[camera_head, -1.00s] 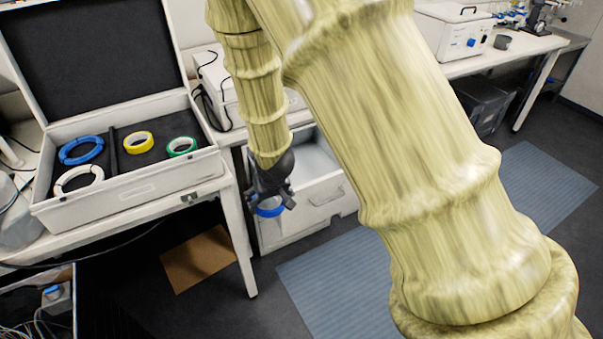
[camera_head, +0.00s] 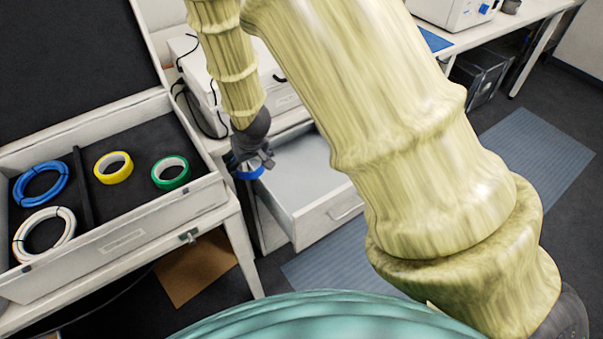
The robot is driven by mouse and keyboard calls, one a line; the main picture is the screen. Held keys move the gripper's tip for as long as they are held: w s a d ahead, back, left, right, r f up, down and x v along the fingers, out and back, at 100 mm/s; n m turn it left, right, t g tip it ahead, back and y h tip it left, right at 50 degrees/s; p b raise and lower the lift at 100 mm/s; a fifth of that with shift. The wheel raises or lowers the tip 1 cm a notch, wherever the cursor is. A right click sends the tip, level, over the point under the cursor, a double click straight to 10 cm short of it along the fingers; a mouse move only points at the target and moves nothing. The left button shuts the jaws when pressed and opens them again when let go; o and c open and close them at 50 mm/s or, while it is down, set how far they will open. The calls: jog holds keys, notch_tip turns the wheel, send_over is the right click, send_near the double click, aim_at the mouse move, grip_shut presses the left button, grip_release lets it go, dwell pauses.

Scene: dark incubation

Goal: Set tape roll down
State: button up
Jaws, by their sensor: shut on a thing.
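My gripper (camera_head: 252,168) is shut on a blue tape roll (camera_head: 250,175), which shows only as a blue and white edge below the fingers. The gripper hangs by the left side of an open white drawer (camera_head: 300,222), right of the case. I cannot tell whether the roll is over the drawer or just outside it. An open grey case (camera_head: 130,240) on the left table holds a yellow tape roll (camera_head: 103,176), a green tape roll (camera_head: 160,181), a blue cable coil (camera_head: 20,184) and a white cable coil (camera_head: 21,248).
A white box-shaped device (camera_head: 196,62) with dark cables stands behind my gripper. My own large arm links cover the middle right. A blue floor mat (camera_head: 530,155) and a brown cardboard sheet (camera_head: 195,270) lie on the floor. The visible drawer floor looks empty.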

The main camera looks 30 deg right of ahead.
jog(key=w+d+f+m+b, duration=0.3)
jog(key=d+f+b, duration=0.8)
jog(key=d+b, duration=0.1)
jog(key=m+h+b, duration=0.2)
jog(key=m+b, duration=0.1)
jog(key=b, duration=0.8)
send_over(315, 184)
jog(key=s+a, duration=0.1)
notch_tip(315, 184, down, 8)
jog(key=shift+g, duration=0.3)
jog(key=f+b, duration=0.9)
jog(key=shift+s+f, duration=0.2)
jog(key=shift+f, duration=0.1)
jog(key=shift+f, duration=0.1)
jog(key=o, duration=1)
jog(key=shift+r, duration=0.3)
jog(key=p+v, duration=0.7)
jog(key=v, duration=0.4)
jog(key=shift+s+a+r, duration=0.15)
jog(key=shift+s+r, duration=0.05)
jog(key=shift+r, duration=0.1)
